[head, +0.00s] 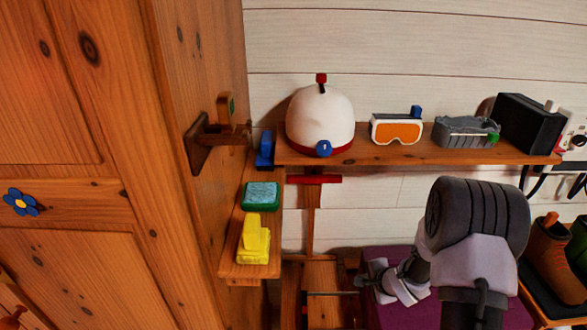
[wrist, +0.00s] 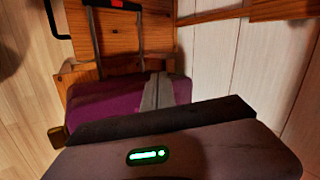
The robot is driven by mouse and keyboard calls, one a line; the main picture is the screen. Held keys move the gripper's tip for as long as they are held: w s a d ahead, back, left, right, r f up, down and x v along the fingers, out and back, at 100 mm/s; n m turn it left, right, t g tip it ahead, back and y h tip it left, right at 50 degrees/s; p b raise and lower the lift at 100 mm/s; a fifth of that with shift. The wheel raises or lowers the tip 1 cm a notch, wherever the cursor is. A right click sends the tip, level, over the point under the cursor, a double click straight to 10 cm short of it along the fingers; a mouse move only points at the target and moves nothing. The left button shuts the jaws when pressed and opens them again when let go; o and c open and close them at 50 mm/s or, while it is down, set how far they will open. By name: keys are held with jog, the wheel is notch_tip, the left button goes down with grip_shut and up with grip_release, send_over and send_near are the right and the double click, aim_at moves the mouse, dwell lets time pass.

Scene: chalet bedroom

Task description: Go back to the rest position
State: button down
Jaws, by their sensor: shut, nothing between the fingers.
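My gripper (head: 362,282) is at the lower middle of the head view, to the left of my arm's dark upper joint. It is below the wall shelf and in front of the purple surface. In the wrist view my gripper (wrist: 158,78) shows as two narrow grey fingers lying together, shut with nothing between them. They point over the purple surface (wrist: 90,98) toward a wooden piece behind it.
A wooden shelf (head: 385,157) holds a white helmet (head: 320,118), goggles (head: 396,129), a grey box (head: 465,131) and a black box (head: 527,122). A side shelf (head: 230,262) holds a green sponge (head: 261,196) and a yellow block (head: 253,242). A wooden cabinet (head: 110,150) stands left.

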jog(key=s+r+n+h, duration=0.2)
jog(key=s+r, duration=0.3)
jog(key=r, duration=0.7)
jog(key=s+r+n+h, duration=0.15)
jog(key=s+r, duration=0.25)
jog(key=r, duration=0.9)
jog(key=s+a+r+n+y, duration=0.1)
jog(key=s+a+r+n, duration=0.1)
jog(key=s, duration=0.5)
jog(key=s+a+r+n+g+y, duration=0.1)
jog(key=s+a+r+n, duration=0.1)
jog(key=s+a, duration=0.3)
jog(key=s+a+r+n+y, duration=0.1)
jog(key=s+a+r+n, duration=0.2)
jog(key=s, duration=0.7)
jog(key=shift+a+g+y, duration=0.3)
jog(key=shift+a+y, duration=0.05)
jog(key=shift+a, duration=0.35)
